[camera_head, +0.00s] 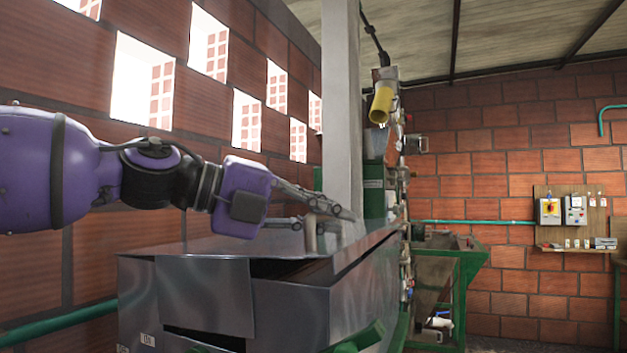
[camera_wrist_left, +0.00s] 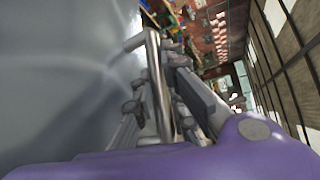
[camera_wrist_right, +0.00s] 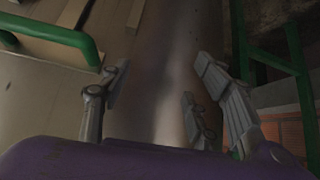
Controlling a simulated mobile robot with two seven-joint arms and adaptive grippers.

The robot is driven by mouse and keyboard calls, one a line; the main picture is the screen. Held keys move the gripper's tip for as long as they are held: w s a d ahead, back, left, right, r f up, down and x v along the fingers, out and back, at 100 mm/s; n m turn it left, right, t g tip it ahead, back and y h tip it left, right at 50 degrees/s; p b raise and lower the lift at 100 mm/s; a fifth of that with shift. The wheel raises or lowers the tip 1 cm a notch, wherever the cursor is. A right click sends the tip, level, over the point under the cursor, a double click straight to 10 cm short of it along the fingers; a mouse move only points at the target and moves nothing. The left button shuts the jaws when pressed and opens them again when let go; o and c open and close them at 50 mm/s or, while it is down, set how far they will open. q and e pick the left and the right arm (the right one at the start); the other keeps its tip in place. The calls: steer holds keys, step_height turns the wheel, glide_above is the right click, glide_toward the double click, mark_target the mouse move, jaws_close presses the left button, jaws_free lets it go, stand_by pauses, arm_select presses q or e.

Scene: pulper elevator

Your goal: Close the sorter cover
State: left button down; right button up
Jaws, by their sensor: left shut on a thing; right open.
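The sorter is a grey metal box (camera_head: 350,300) in the lower middle of the head view. Its grey cover (camera_head: 220,244) lies over the top, with a dark gap under part of its front edge. My left gripper (camera_head: 325,218) is above the cover, shut on the cover's handle. The handle (camera_wrist_left: 159,85) shows in the left wrist view as a bent shiny bar between the fingers, beside the cover's grey sheet (camera_wrist_left: 60,80). My right gripper (camera_wrist_right: 158,85) shows only in the right wrist view, open and with nothing between its fingers.
A grey upright column (camera_head: 342,110) rises just behind the left gripper. Green-framed machinery (camera_head: 455,270) stands to the right. A brick wall (camera_head: 60,270) with a green pipe (camera_head: 65,323) is at the left. In the right wrist view, green bars (camera_wrist_right: 50,32) flank the right gripper.

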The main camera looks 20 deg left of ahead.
mark_target(333, 243)
arm_select(q)
steer(key=shift+d+f, duration=0.2)
steer(key=shift+f, duration=1.6)
steer(key=shift+f, duration=0.15)
steer(key=c, duration=2)
jaws_free()
steer(key=shift+c, duration=0.2)
steer(key=shift+s+a+r, duration=0.2)
steer(key=shift+s+r, duration=0.05)
steer(key=shift+r, duration=0.05)
steer(key=shift+v, duration=5.7)
